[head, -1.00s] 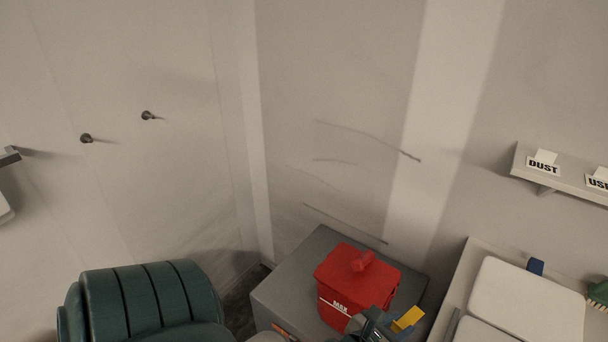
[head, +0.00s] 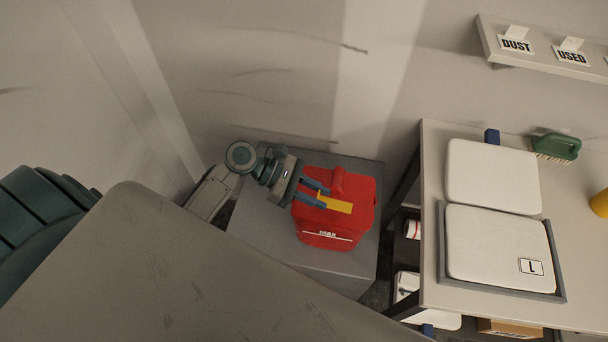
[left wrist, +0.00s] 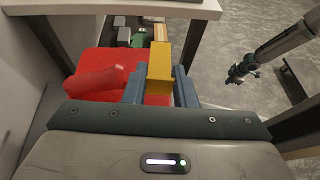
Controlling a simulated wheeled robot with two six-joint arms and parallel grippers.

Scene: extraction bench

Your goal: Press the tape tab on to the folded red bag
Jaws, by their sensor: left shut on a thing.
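The red bag (head: 362,190) is a boxy red body with a white MAX line on its front and a folded red lump (head: 338,184) on top. It stands on a grey box. My left gripper (head: 318,197) comes in from the left and is shut on the yellow tape tab (head: 338,206), which lies over the bag's top, beside the lump. In the left wrist view the tab (left wrist: 160,66) stands between the fingers, with the red bag (left wrist: 95,62) behind and left. Whether the tab touches the bag is unclear. My right gripper (left wrist: 241,70) hangs apart at the right there; its jaws are too small to read.
The grey box (head: 262,222) stands against the wall. A bench (head: 432,215) at right holds two white pads (head: 492,178) and a green brush (head: 556,147). A shelf (head: 487,38) with DUST and USED labels is above. A green ribbed object (head: 40,215) is at left.

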